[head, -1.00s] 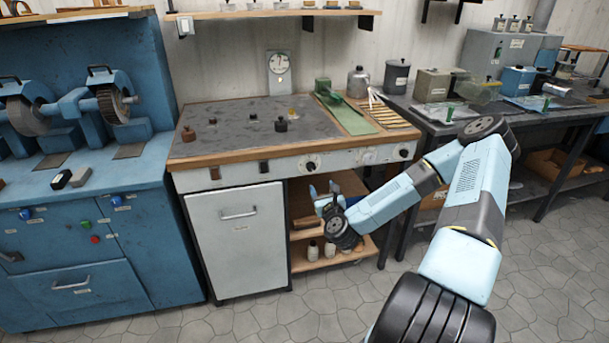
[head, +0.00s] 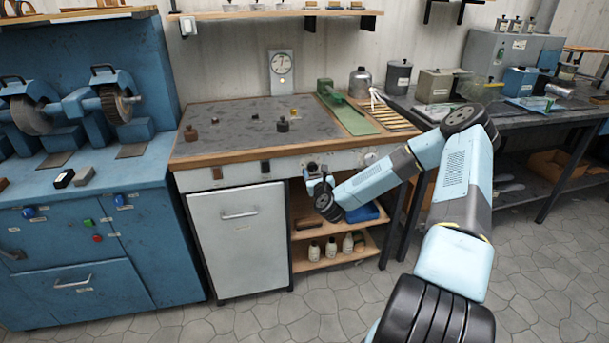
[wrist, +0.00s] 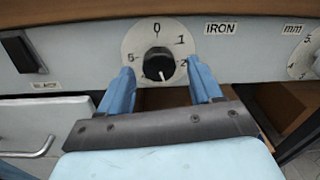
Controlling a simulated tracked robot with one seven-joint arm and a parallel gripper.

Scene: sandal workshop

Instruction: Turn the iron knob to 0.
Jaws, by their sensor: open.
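The iron knob (wrist: 158,63) is a black round knob on a pale dial plate marked with numbers, 0 at the top, beside an IRON label (wrist: 221,28). Its white pointer mark is low, pointing down and slightly right, well away from 0. My gripper (wrist: 160,69) is open, its two blue fingers on either side of the knob's lower part with gaps visible. Whether the tips overlap the knob in depth I cannot tell. In the head view my gripper (head: 317,178) is at the bench's front panel and largely covers the knob.
A second dial, labelled mm (wrist: 303,62), is to the right on the panel. The wooden bench edge (wrist: 120,9) runs above. Below are a white cabinet door (head: 240,240) and an open shelf with several bottles (head: 331,247). The floor in front is clear.

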